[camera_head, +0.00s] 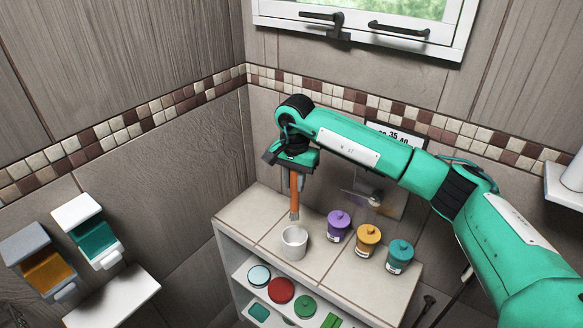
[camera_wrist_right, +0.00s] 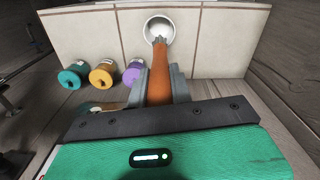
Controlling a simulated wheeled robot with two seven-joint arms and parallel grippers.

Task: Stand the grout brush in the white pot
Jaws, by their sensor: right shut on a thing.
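The grout brush (camera_head: 294,194) has an orange-brown handle and a pale grey tip. My right gripper (camera_head: 292,170) is shut on its handle and holds it upright, tip down, above the cabinet top. The white pot (camera_head: 294,243) stands on the tiled top, just below the brush tip, and looks empty. In the right wrist view the brush (camera_wrist_right: 160,75) reaches from between the fingers of my right gripper (camera_wrist_right: 162,85) toward the pot (camera_wrist_right: 159,28), its tip overlapping the pot's near rim. A gap shows between tip and pot in the head view. My left gripper is not in view.
Purple (camera_head: 338,225), orange (camera_head: 368,240) and teal (camera_head: 399,257) lidded jars stand right of the pot on the tiled cabinet top (camera_head: 255,215). Shelves below hold several round lids. Two wall bins (camera_head: 92,232) hang at left. Walls close in behind.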

